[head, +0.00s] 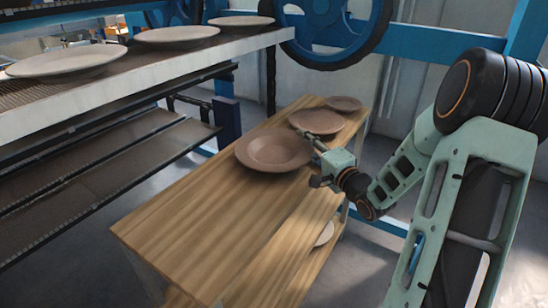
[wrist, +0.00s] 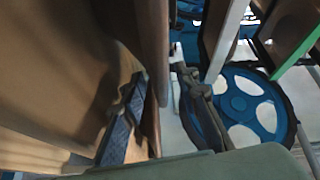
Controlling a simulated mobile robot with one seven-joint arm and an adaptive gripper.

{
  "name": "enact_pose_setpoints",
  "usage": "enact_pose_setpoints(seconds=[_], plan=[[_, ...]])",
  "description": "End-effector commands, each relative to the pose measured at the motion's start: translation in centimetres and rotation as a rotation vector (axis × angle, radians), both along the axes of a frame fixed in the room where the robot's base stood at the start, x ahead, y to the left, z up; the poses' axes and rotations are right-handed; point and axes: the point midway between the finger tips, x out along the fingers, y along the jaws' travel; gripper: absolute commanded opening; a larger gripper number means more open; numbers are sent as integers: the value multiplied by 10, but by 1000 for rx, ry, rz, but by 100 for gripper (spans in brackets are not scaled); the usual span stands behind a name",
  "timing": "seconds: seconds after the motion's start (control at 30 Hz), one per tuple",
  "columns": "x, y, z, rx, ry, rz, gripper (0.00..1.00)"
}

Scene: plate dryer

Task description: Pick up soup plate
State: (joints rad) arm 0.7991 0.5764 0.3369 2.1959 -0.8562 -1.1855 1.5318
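A large brown plate with a sunken middle (head: 272,153) lies on the wooden table. A medium plate (head: 317,121) and a small plate (head: 343,103) lie behind it in a row. Which of them is called the soup plate is not marked. My gripper (head: 316,160) is at the right rim of the large plate, its fingers spread. In the wrist view my gripper (wrist: 160,78) has its two fingers apart, and a brown plate edge (wrist: 153,45) appears edge-on between them. Contact with the rim cannot be told.
The wooden table (head: 190,220) is bare in front. A pale item (head: 325,234) sits lower at its right side. A rack (head: 150,82) at the left carries several plates on its upper level. A blue wheel (head: 335,25) stands behind and also shows in the wrist view (wrist: 245,105).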

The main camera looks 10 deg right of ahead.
Motion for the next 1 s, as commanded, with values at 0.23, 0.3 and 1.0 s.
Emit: enact_pose_setpoints(seconds=[0.23, 0.3, 1.0], plan=[[6, 1, 0, 1, 1, -1, 29], [6, 1, 0, 1, 1, -1, 28], [6, 1, 2, 2, -4, 0, 0]])
